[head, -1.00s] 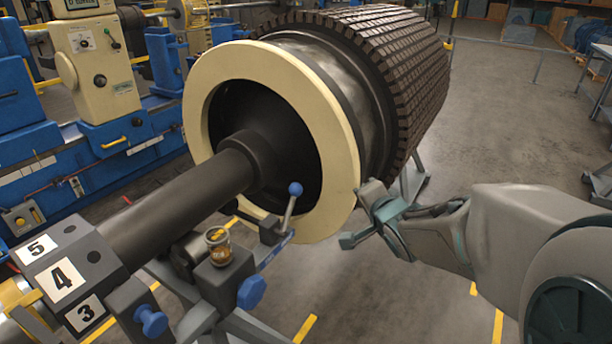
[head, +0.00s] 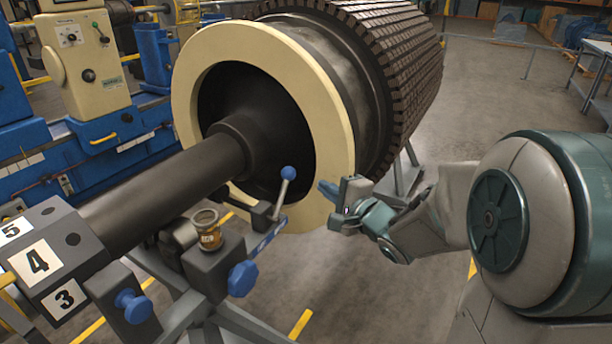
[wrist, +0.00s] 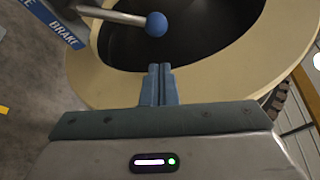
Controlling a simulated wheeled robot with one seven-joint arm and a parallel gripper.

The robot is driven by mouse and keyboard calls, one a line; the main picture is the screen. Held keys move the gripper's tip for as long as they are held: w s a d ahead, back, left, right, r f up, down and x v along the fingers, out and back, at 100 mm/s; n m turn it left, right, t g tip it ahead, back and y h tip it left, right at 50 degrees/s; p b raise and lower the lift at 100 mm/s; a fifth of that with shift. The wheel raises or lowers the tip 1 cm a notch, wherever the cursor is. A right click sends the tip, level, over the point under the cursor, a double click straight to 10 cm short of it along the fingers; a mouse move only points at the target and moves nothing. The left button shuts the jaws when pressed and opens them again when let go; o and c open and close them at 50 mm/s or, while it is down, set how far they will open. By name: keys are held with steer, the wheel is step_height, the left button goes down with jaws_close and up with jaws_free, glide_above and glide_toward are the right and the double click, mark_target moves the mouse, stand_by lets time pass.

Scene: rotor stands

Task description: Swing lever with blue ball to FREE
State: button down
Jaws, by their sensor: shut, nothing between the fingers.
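The lever (head: 282,192) is a short metal rod with a blue ball (head: 288,173) on top, rising from a dark pivot on the rotor stand. A blue label plate (head: 264,240) lies beside its foot. In the wrist view the blue ball (wrist: 156,24) is just beyond my fingertips, and the plate (wrist: 62,27) reads "BRAKE"; its other word is cut off. My gripper (head: 328,190) is to the right of the ball, in front of the cream ring. Its fingers (wrist: 158,70) are shut together and empty, apart from the ball.
The rotor's cream ring (head: 338,150) stands close behind my gripper. The dark shaft (head: 165,180) runs left to a block numbered 3, 4 and 5. A brass-coloured cup (head: 207,230) and a blue knob (head: 243,278) are on the stand. Open floor (head: 400,300) lies at the lower right.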

mark_target(282, 195)
steer(key=b+x, duration=0.1)
steer(key=x, duration=0.9)
steer(key=shift+d, duration=0.1)
